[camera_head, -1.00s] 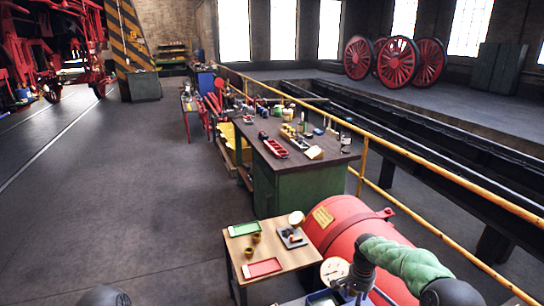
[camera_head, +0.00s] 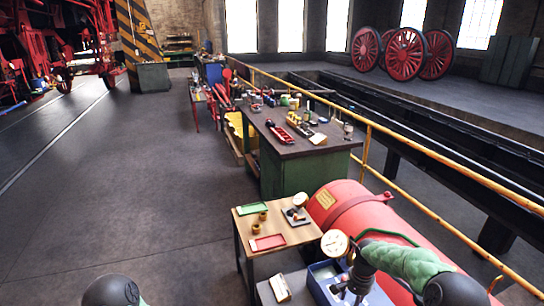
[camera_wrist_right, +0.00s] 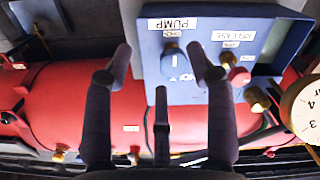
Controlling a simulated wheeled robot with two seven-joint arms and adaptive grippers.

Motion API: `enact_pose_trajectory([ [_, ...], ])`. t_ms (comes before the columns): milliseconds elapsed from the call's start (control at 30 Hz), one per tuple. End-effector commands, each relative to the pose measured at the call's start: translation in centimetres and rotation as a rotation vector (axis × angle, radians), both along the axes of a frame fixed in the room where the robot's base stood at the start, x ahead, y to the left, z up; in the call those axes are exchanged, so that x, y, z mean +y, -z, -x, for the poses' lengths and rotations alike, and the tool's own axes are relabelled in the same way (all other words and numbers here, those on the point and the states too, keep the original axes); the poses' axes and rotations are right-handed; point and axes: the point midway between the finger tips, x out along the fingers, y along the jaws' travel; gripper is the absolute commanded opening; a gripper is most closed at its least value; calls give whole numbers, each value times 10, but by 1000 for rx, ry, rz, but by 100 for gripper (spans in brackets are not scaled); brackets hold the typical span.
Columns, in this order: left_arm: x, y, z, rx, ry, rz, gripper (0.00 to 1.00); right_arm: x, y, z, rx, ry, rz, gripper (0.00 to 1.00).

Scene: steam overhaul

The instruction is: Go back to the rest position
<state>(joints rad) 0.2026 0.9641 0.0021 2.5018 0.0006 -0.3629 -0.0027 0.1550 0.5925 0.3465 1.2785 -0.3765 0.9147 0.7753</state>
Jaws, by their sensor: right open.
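My right gripper (camera_head: 352,285) comes in from the lower right on a green-sleeved arm, in front of a blue control box (camera_head: 322,272). In the right wrist view my right gripper (camera_wrist_right: 160,58) is open, with nothing between its fingers. The fingers are spread in front of the blue box, which carries PUMP and RELEASE labels and several knobs. I cannot tell whether a finger touches the box. My left gripper is not in view; only a dark rounded part of my left arm shows at the bottom left.
A red tank (camera_head: 355,215) and a round gauge (camera_head: 335,243) stand close to the right gripper. A small wooden table (camera_head: 270,228) holds green and red trays. A green workbench (camera_head: 290,170) and yellow railing (camera_head: 425,155) lie beyond. The floor at left is clear.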

Motion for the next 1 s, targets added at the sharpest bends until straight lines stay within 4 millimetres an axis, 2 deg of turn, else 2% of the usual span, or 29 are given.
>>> enact_pose_trajectory([
  [267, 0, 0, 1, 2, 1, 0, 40, 36, 49, 27, -10, -103, -78, 56],
  [367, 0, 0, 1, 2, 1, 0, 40, 54, 71, 43, -17, -149, -115, 56],
  [467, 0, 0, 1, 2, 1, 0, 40, 78, 98, 69, -29, -206, -161, 56],
  [600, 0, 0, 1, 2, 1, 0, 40, 113, 135, 118, -54, -285, -228, 56],
  [700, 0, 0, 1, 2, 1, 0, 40, 134, 154, 157, -74, -332, -263, 56],
  [833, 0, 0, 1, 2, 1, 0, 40, 155, 170, 211, -97, -384, -291, 56],
  [1000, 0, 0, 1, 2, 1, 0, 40, 170, 177, 272, -118, -439, -295, 56],
])
